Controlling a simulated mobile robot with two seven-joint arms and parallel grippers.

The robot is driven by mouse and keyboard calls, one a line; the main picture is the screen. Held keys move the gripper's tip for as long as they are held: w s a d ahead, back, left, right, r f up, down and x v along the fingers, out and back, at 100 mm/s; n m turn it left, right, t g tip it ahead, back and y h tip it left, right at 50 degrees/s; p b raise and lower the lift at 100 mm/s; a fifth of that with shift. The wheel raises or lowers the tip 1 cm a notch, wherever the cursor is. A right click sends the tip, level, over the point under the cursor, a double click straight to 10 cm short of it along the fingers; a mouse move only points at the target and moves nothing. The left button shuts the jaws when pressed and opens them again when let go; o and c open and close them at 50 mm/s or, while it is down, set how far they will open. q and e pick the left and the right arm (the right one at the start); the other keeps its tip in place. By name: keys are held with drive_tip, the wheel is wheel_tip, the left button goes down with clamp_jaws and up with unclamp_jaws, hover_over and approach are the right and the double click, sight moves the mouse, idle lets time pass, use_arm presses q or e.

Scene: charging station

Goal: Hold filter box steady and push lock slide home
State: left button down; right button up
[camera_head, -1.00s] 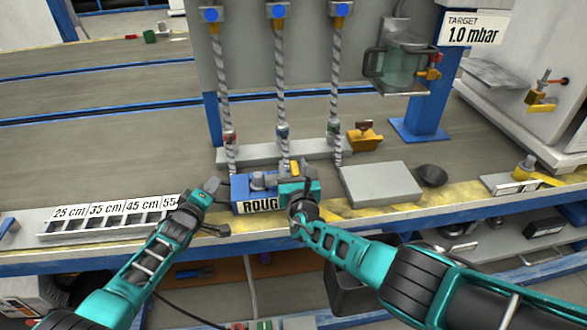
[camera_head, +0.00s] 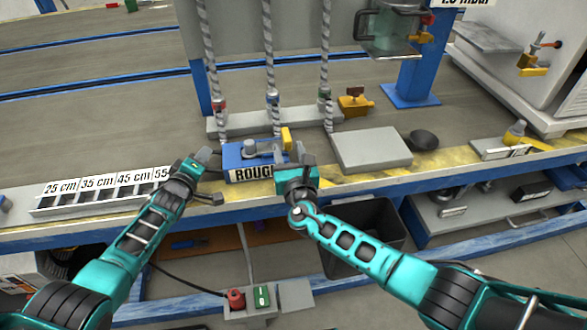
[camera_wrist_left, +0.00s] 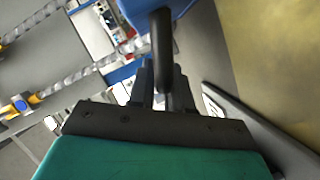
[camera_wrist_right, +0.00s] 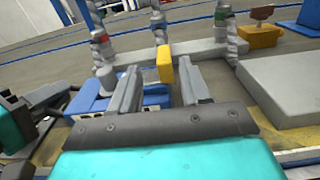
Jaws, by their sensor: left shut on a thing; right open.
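The filter box (camera_head: 237,161) is a blue box with a "ROUGH" label, at the bench's front edge. It also shows in the right wrist view (camera_wrist_right: 90,102). A yellow upright piece, seemingly the lock slide (camera_head: 287,138), stands at its right end; it shows ahead of the right fingers in the right wrist view (camera_wrist_right: 165,63). My left gripper (camera_head: 207,163) is at the box's left end, shut on a dark bar (camera_wrist_left: 162,45) that appears to belong to the box. My right gripper (camera_head: 296,165) is open at the box's right front; contact with the slide cannot be told.
Braided hoses (camera_head: 270,60) come down to a grey block (camera_head: 235,122) behind the box. A grey flat block (camera_head: 371,149) and a dark bowl (camera_head: 424,139) lie to the right. A slotted length rack (camera_head: 105,200) lies to the left. A dark bin (camera_head: 365,240) is below the edge.

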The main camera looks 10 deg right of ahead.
drive_tip(key=shift+s+d, duration=0.2)
drive_tip(key=shift+s, duration=2.65)
use_arm(q)
drive_tip(key=c, duration=1)
unclamp_jaws()
drive_tip(key=shift+s, duration=0.1)
